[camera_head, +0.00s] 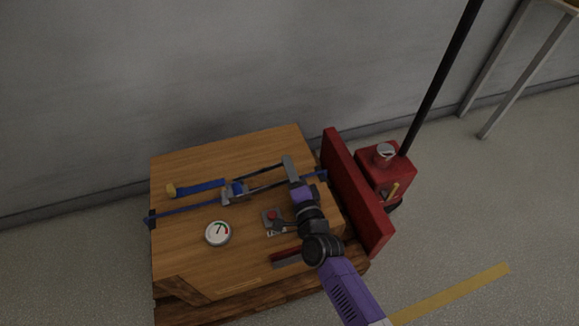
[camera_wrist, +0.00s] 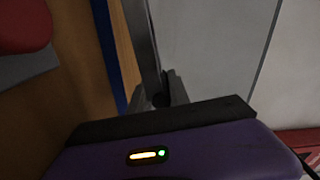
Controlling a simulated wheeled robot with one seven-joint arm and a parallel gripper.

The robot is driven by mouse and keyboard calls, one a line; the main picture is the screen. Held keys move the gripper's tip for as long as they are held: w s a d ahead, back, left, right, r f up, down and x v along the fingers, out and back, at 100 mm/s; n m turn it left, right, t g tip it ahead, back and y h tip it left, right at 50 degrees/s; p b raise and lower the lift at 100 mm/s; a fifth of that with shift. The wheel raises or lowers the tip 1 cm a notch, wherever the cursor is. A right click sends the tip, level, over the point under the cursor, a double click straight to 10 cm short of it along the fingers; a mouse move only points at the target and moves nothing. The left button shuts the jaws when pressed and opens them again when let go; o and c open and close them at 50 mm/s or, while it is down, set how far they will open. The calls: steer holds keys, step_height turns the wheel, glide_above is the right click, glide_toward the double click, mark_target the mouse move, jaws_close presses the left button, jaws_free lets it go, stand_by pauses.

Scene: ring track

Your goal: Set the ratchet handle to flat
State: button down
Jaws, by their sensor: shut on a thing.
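The ratchet (camera_head: 235,191) sits on a blue strap across the top of the wooden crate. Its handle has thin dark side bars (camera_head: 262,175) that reach right, to a grey bar (camera_head: 289,166) at the far end. My gripper (camera_head: 294,181) is at this end, shut on what looks like the grey bar. In the wrist view a grey bar (camera_wrist: 143,45) runs down to my gripper (camera_wrist: 167,90), beside the blue strap (camera_wrist: 106,50). My wrist hides part of the contact, and I cannot tell the handle's exact tilt.
The crate top (camera_head: 180,260) also bears a round gauge (camera_head: 218,233), a red button box (camera_head: 272,216) and a blue piece with a yellow end (camera_head: 197,188). A red panel (camera_head: 355,190) stands at the right. Beyond it is a red base with a black pole (camera_head: 440,80).

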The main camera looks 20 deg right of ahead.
steer(key=c, duration=1.3)
jaws_free()
steer(key=shift+a, duration=0.15)
steer(key=shift+s+p, duration=0.5)
steer(key=shift+s, duration=3.4)
